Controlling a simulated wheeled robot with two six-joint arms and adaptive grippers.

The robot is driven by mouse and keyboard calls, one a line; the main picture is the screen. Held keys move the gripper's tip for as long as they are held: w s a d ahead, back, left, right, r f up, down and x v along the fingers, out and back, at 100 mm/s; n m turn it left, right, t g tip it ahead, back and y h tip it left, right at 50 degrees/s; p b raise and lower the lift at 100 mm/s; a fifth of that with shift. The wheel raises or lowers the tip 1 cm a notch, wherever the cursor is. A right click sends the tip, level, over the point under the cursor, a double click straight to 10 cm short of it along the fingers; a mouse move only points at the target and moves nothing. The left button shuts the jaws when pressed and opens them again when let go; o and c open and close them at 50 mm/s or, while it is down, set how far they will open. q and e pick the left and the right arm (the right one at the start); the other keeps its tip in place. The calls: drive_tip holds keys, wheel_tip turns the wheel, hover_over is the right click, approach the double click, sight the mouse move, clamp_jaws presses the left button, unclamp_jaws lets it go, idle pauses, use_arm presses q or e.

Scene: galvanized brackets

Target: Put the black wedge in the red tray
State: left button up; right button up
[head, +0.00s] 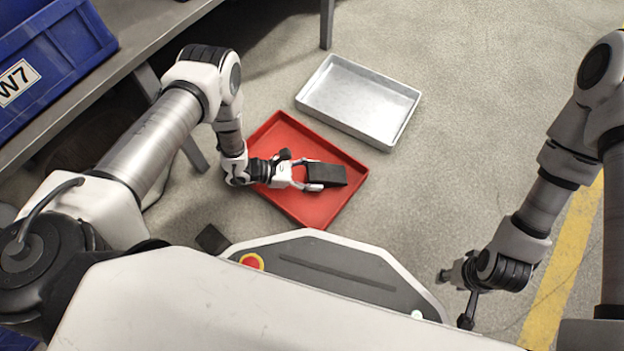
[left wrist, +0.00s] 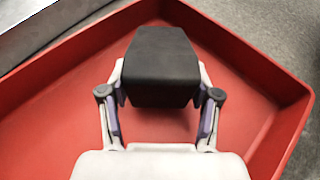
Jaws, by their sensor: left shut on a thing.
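The black wedge (head: 327,174) is between the fingers of my left gripper (head: 312,174), which is shut on it. In the left wrist view the wedge (left wrist: 161,68) sits between the two fingertips (left wrist: 160,95). The red tray (head: 316,209) lies on the floor, and the wedge and gripper are over its inside. The tray floor (left wrist: 50,125) and walls surround the wedge in the left wrist view. I cannot tell whether the wedge touches the tray floor. My right gripper (head: 456,296) is low at the right, away from the tray; its fingers are too unclear to judge.
An empty silver metal tray (head: 360,100) lies behind the red tray on the concrete floor. A blue bin (head: 50,60) marked W7 stands on a grey bench (head: 150,38) at upper left. A yellow floor line (head: 568,265) runs at the right. Floor right of the trays is clear.

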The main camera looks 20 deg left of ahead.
use_arm(q)
drive_tip(key=shift+f, duration=0.7)
drive_tip(key=shift+r, duration=0.2)
drive_tip(key=shift+f, duration=0.1)
use_arm(e)
drive_tip(key=shift+w+f, duration=0.2)
drive_tip(key=shift+f, duration=0.25)
use_arm(q)
drive_tip(key=o, duration=1.6)
drive_tip(key=shift+r, duration=0.2)
drive_tip(key=p+v, duration=0.4)
drive_tip(key=v, duration=0.3)
drive_tip(key=shift+r, duration=0.1)
drive_tip(key=shift+a, duration=0.2)
use_arm(e)
drive_tip(key=r, duration=0.2)
drive_tip(key=s+r, duration=0.1)
drive_tip(key=r, duration=0.1)
drive_tip(key=shift+r, duration=0.1)
